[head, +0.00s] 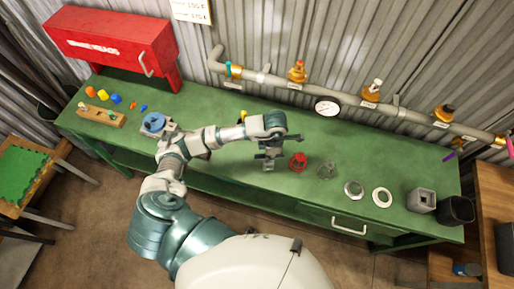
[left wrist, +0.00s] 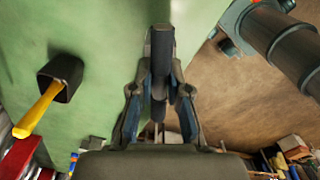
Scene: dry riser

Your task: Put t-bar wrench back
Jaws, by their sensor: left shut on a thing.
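My left gripper (head: 269,153) is above the middle of the green bench (head: 225,112). In the left wrist view my left gripper (left wrist: 159,105) is shut on a dark bar (left wrist: 161,55), which looks like the t-bar wrench. The bar stands up between the two fingers, and its lower part is hidden by them. In the head view the gripper hides most of it, so I cannot tell if it touches the bench. My right gripper is in neither view.
A red flanged ring (head: 298,162), a pale ring (head: 382,197), a square grey block (head: 421,200) and a black bin (head: 456,210) lie to the right. A dark holder with a yellow handle (left wrist: 38,108) stands nearby. A valve pipe (head: 335,92) runs behind; a red box (head: 112,43) stands far left.

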